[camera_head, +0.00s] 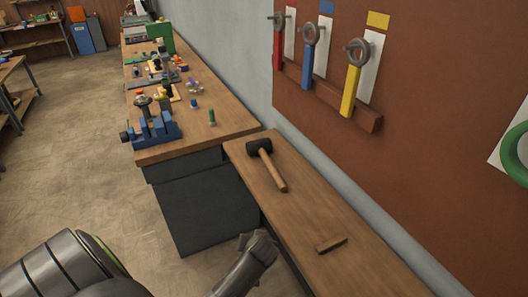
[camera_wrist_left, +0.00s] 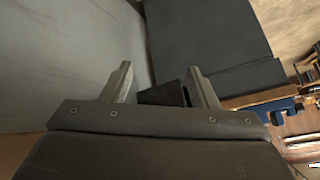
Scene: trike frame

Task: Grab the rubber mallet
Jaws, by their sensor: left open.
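The rubber mallet (camera_head: 271,165) lies on the narrow wooden bench in the head view, its black head toward the far end and its wooden handle pointing nearer and right. My left gripper (camera_head: 258,243) is at the bottom middle of the head view, beside the bench's left edge, nearer than the mallet and apart from it. In the left wrist view my left gripper (camera_wrist_left: 160,70) has its two fingers spread apart. A dark block shows between the fingers near their base; I cannot tell what it is. My right gripper is not in view.
The narrow bench (camera_head: 305,222) also bears a small wooden block (camera_head: 331,244). A larger workbench (camera_head: 220,132) behind carries a blue vise (camera_head: 152,131) and several small items. A brown tool board (camera_head: 420,130) hangs on the right wall. Open floor (camera_head: 65,155) lies to the left.

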